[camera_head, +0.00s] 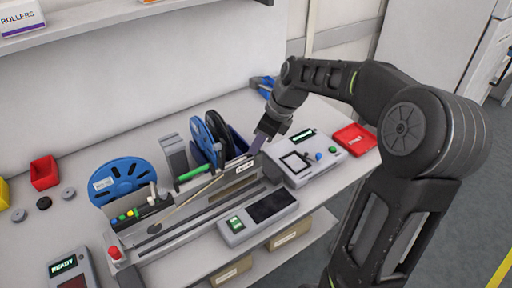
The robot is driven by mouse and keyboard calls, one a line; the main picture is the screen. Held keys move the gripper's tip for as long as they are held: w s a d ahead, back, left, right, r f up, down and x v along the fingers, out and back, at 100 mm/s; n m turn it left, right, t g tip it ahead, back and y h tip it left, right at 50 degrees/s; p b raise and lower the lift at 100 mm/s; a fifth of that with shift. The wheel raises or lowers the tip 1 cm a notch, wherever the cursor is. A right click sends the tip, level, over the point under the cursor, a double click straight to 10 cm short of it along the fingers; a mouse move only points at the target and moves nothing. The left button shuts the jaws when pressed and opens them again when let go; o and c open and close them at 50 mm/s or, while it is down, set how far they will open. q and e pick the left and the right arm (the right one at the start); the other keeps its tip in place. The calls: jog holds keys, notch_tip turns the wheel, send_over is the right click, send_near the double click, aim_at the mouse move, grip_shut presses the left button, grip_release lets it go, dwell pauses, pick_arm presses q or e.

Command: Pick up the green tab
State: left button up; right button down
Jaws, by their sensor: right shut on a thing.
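A short green bar (193,172), the only tab-like green part I make out, lies on the long grey feeder fixture, in front of the dark reels. My right gripper (257,144) is above the right end of this fixture, to the right of the green bar and apart from it. It is shut on a small grey-purple piece at its fingertips, too small to identify. A white label (244,167) shows on the fixture just below it. My left gripper is not in view.
A white device (303,158) and a red tray (355,139) lie to the right. A grey display box (258,216) is in front. A red bin (44,173) is at left.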

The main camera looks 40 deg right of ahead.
jog(key=shift+r, duration=0.1)
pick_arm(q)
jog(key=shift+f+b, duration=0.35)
pick_arm(e)
notch_tip(320, 180, up, 10)
jog(key=shift+d, duration=0.1)
dwell(0.5)
